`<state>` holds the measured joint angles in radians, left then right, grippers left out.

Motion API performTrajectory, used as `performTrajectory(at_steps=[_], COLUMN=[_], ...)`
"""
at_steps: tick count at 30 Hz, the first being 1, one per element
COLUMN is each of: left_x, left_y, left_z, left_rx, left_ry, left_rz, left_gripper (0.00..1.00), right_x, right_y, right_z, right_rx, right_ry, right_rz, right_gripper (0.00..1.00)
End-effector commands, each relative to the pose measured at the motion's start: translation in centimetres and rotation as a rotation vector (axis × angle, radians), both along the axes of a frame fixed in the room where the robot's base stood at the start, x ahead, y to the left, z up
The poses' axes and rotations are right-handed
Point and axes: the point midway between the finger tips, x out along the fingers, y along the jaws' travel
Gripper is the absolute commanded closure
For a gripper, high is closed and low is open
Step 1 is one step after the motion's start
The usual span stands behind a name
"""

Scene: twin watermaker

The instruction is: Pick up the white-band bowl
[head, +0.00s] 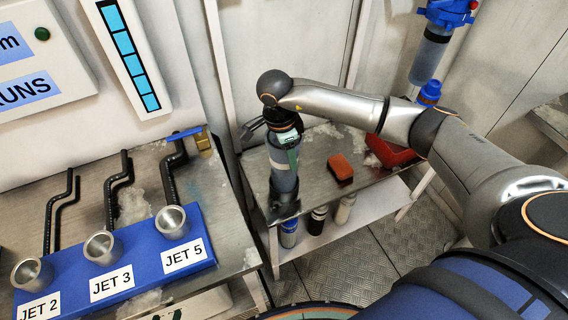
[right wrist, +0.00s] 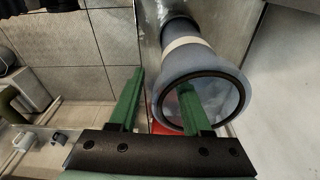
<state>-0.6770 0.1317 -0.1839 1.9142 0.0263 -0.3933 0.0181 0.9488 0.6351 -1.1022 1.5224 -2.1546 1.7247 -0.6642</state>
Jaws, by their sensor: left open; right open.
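The white-band bowl (head: 283,180) is a tall grey-blue cup with a pale band around it. It stands upright on the left end of the metal side table. In the right wrist view the white-band bowl (right wrist: 208,65) shows its wide dark-rimmed mouth towards the camera. My right gripper (head: 287,145) is at the bowl's top, with its green fingers open. In the right wrist view, one finger of the right gripper (right wrist: 160,95) overlaps the mouth and the other is left of the rim. I cannot tell whether either touches. My left gripper is not in view.
An orange-red sponge (head: 340,167) and a red tray (head: 392,152) lie right of the bowl on the metal table (head: 315,148). Several small canisters (head: 317,220) stand on the shelf below. A blue jet rack (head: 140,262) stands at left. A blue-headed housing (head: 430,55) hangs at upper right.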

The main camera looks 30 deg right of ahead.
Motion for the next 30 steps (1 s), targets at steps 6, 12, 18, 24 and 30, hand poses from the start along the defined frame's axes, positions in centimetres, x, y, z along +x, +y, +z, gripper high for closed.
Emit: performTrajectory(at_steps=[6, 12, 18, 24, 30], left_x=[-0.05, -0.09, -0.11, -0.13, -0.14], left_y=[0.03, 0.04, 0.03, 0.02, 0.0], left_z=[-0.06, -0.08, -0.1, -0.1, -0.1], left_rx=[0.0, 0.001, 0.0, 0.0, 0.0], left_ry=[0.002, 0.003, 0.004, 0.004, 0.004], left_rz=[0.0, 0.0, 0.0, 0.0, 0.0], left_gripper=[0.5, 0.5, 0.5, 0.5, 0.5], right_x=[-0.01, 0.0, -0.01, -0.04, -0.06], right_y=[0.02, 0.04, 0.04, 0.03, 0.02], right_z=[0.02, 0.04, 0.04, 0.03, 0.01], right_rx=[0.0, 0.0, 0.0, -0.001, -0.001], right_ry=[0.0, 0.0, 0.001, 0.002, 0.003], right_rz=[0.0, 0.0, 0.0, 0.0, 0.0], right_gripper=[0.62, 0.84, 1.0, 1.0, 1.0])
